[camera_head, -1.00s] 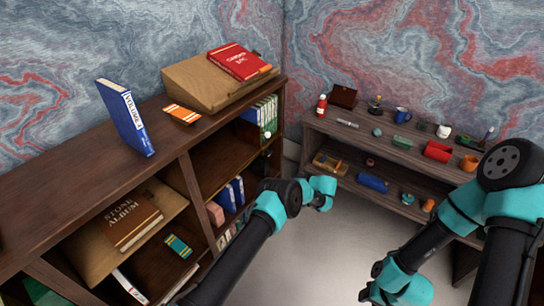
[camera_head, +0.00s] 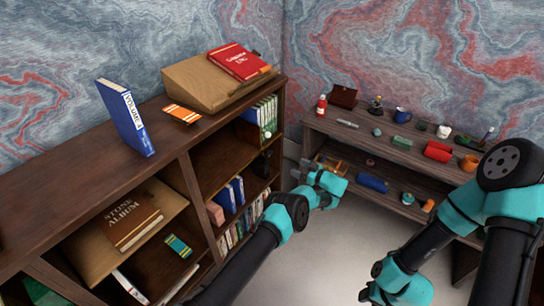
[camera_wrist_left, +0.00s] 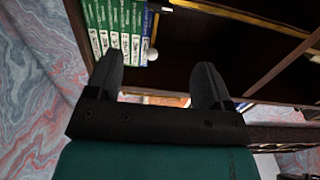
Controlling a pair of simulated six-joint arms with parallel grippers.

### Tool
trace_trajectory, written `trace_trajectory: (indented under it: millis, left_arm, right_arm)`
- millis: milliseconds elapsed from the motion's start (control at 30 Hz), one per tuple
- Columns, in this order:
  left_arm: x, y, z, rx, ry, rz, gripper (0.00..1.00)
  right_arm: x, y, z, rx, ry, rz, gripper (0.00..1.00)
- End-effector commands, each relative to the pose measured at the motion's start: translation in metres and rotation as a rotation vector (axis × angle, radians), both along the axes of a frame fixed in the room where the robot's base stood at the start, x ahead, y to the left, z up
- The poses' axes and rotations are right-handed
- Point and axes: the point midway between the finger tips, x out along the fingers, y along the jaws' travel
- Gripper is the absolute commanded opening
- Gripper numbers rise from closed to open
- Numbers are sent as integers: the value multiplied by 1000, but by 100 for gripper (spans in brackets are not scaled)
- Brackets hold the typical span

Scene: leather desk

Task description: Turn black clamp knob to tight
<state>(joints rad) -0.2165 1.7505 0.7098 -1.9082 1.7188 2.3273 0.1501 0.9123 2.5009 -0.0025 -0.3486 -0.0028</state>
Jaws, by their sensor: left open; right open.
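I cannot pick out a black clamp knob with certainty in either view. A small white ball (camera_head: 267,134) sits at the right end of the bookcase's upper shelf, beside green books (camera_head: 264,112). In the left wrist view the white ball (camera_wrist_left: 152,54) shows between the spread fingers of my left gripper (camera_wrist_left: 155,70), beyond their tips. That gripper is open and empty. In the head view my left gripper (camera_head: 301,172) is in front of the bookcase's right side, apart from it. My right gripper (camera_head: 366,292) is low near the bottom edge, its fingers hardly visible.
The dark bookcase (camera_head: 60,188) fills the left, with a slanted wooden stand (camera_head: 195,88) and a red book (camera_head: 240,62) on top. A low shelf (camera_head: 390,150) with small tools and red and blue items stands at right. The floor (camera_head: 320,260) between is clear.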

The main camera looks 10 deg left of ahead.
Motion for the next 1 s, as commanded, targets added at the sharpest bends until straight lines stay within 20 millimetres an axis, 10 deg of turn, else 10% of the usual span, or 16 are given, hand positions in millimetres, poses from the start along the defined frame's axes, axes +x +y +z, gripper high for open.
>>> trace_trajectory:
  millis: [1000]
  left_arm:
    - [51,137,-1,-1,1,1,74]
  right_arm:
    - [0,0,0,0,0,0,43]
